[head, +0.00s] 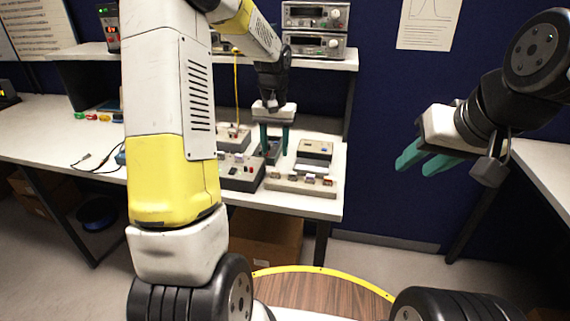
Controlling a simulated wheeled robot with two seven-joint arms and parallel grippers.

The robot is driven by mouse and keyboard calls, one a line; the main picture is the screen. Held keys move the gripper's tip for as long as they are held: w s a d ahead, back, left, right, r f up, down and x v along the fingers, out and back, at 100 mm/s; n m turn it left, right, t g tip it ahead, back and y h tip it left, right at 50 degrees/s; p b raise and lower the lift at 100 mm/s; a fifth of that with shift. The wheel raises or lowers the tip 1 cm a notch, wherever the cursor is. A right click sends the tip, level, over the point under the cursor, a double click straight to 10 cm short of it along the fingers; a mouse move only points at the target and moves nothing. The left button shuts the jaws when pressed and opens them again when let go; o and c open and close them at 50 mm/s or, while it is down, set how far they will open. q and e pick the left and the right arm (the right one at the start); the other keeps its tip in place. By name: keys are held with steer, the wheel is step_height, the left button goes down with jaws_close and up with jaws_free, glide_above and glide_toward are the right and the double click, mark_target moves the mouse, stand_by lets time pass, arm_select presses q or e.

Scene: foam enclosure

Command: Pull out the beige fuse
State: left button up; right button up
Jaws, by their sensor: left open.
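A long beige block (300,187) lies near the front right edge of the workbench, with several small pieces standing along it. They are too small for me to tell which one is the beige fuse. My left gripper (274,150) points down over the bench, behind and slightly left of the block. Its teal fingers are apart, and I see nothing held between them. A dark box (268,152) shows around its fingertips; I cannot tell the exact height gap. My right gripper (415,168) is raised at the right, away from the bench, with its teal fingers apart and empty.
Grey boxes with knobs (240,178) and a meter-like box (314,152) crowd the bench around the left gripper. Instruments (315,46) stand on the shelf behind. Small coloured pieces (92,118) and a black cable (92,162) lie on the left bench. A round wooden stool or table top (325,288) is below.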

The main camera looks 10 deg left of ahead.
mark_target(276, 170)
arm_select(q)
step_height(276, 170, down, 8)
steer(key=shift+f, duration=0.1)
stand_by(0.4)
stand_by(1.0)
jaws_close()
stand_by(1.3)
steer(key=shift+r, duration=3.05)
